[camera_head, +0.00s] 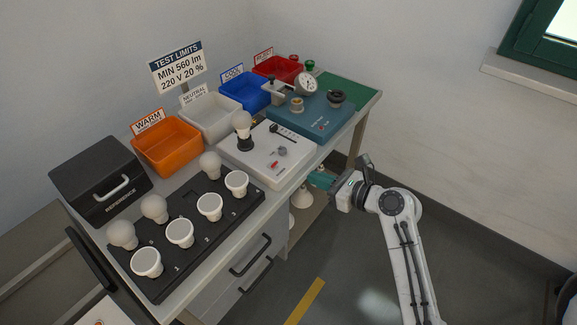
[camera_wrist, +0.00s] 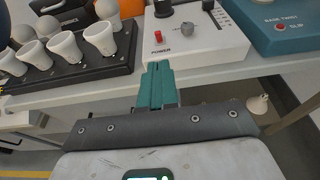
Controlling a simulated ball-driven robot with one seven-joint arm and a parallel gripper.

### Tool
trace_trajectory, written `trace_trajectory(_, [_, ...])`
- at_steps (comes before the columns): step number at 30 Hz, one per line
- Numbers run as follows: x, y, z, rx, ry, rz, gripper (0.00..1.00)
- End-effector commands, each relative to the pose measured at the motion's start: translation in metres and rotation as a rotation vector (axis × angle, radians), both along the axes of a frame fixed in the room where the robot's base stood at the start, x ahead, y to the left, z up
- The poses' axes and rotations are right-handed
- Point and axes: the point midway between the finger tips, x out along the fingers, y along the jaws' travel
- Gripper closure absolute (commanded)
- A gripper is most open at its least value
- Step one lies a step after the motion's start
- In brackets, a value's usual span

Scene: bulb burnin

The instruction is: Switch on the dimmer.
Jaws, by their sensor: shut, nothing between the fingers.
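The dimmer is a white box (camera_head: 258,163) on the bench, and it also shows in the wrist view (camera_wrist: 205,47). Its red power switch (camera_head: 274,165) sits near the front edge, above the word POWER in the wrist view (camera_wrist: 158,36). A grey knob (camera_wrist: 187,29) is right of the switch, and a black-knobbed slider (camera_head: 285,130) lies behind. My gripper (camera_head: 318,180) has teal fingers, shut and empty, off the bench's front edge, apart from the box. The fingers (camera_wrist: 158,72) point toward the switch side in the wrist view.
A black tray (camera_head: 163,290) with several bulbs lies left of the dimmer. A teal tester (camera_head: 315,122) stands right of it. Orange (camera_head: 168,148), white (camera_head: 210,119), blue and red bins line the back. Drawer handles (camera_head: 250,256) project at the front. Bulbs (camera_head: 302,197) show below the bench top.

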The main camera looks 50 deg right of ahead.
Motion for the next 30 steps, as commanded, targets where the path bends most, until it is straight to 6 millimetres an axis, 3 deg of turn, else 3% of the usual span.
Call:
trace_trajectory(7, [0.015,0.001,-0.004,-0.001,0.0,0.003,1.0])
trace_trajectory(21, [0.086,0.004,-0.023,-0.001,0.001,0.002,1.0])
trace_trajectory(30, [0.097,0.004,-0.026,-0.002,0.002,0.001,1.0])
